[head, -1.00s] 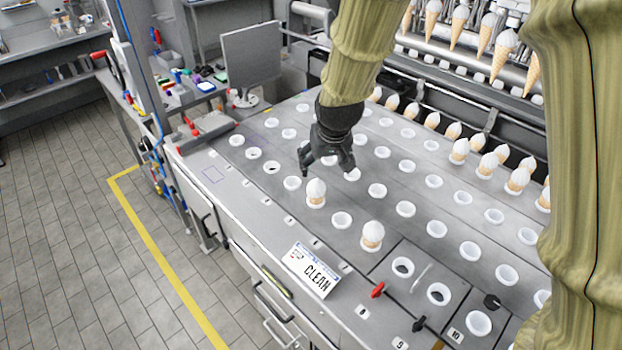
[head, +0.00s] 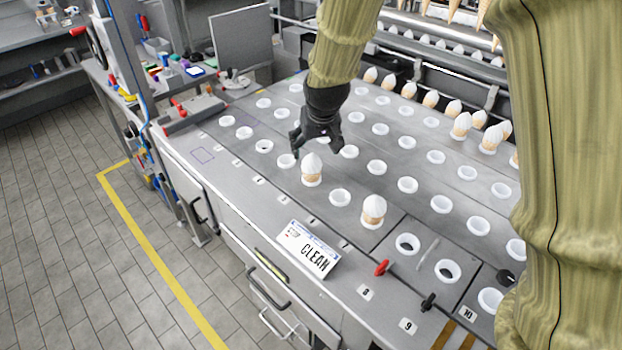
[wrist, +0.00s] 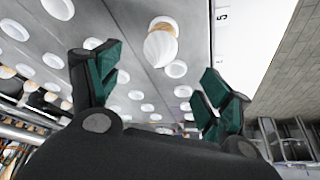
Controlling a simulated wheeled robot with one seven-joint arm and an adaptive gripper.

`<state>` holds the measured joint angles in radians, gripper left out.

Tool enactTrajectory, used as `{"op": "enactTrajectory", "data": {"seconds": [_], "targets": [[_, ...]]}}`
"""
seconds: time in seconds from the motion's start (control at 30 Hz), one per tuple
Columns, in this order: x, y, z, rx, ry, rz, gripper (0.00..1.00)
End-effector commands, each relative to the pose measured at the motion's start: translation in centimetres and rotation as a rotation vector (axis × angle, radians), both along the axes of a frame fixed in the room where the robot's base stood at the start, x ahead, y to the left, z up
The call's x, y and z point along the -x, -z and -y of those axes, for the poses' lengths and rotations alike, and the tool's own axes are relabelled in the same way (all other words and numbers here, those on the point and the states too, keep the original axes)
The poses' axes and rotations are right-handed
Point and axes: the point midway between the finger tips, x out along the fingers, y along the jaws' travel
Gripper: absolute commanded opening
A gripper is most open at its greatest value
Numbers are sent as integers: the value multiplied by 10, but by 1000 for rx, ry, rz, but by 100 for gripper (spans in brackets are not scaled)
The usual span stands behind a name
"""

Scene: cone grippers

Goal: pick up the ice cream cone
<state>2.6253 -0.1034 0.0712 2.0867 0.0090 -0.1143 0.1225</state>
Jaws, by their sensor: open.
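An ice cream cone (head: 312,172) with a white pointed top and a tan cone sits upright in a white ring holder near the front of the grey table. A second one (head: 374,208) stands nearer to the camera, to the right. My gripper (head: 314,143) is open and empty, pointing down just behind the first cone's tip. In the wrist view, a cone (wrist: 160,44) shows ahead of and between the spread green-padded fingers (wrist: 160,85). The gap between fingers and cone is hard to judge.
Many empty white ring holders (head: 407,185) cover the table. More cones (head: 461,126) stand in rows at the back right, by a machine rail. A CLEAN sign (head: 308,250) and a red-handled lever (head: 381,268) are at the front edge. A monitor (head: 241,40) stands at the back left.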

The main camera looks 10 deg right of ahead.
Motion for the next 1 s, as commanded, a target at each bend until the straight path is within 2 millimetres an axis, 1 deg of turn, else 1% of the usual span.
{"op": "enactTrajectory", "data": {"seconds": [0.03,0.27,0.7,1.0], "targets": [[0,8,0,0,0,0,79],[-3,15,-1,0,-1,-1,79],[-20,54,-2,0,-3,-1,79],[-24,63,-2,0,-3,-1,79]]}}
